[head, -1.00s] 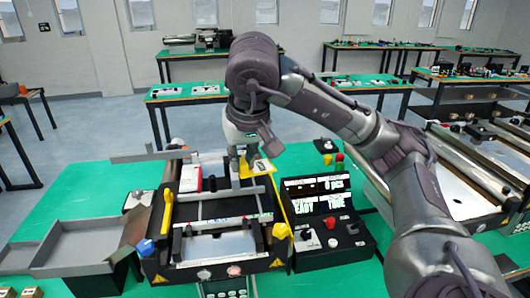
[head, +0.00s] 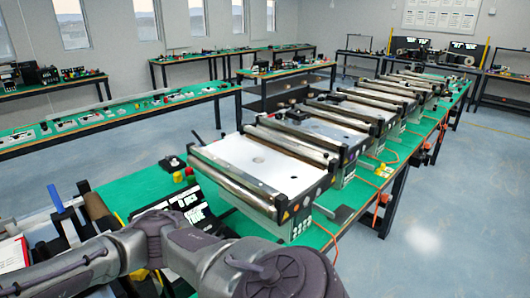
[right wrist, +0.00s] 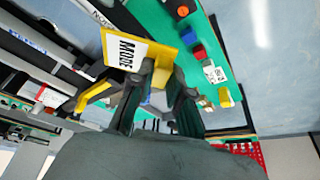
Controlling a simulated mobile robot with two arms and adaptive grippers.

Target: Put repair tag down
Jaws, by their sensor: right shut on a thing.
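My right gripper (right wrist: 158,76) is shut on a yellow tag (right wrist: 187,36) in the right wrist view. The tag carries a white label (right wrist: 124,49) with dark lettering, and the fingers hide part of it. It is held above the green bench area, and I cannot tell whether it touches anything. My left gripper is in neither view.
A row of mini conveyors (head: 262,165) stands on a green table (head: 150,190) in the head view. A dark control box (head: 184,208) with a lit display is near my arm. A blue-tipped lever (head: 55,198) rises at the left. Open floor (head: 430,235) lies at the right.

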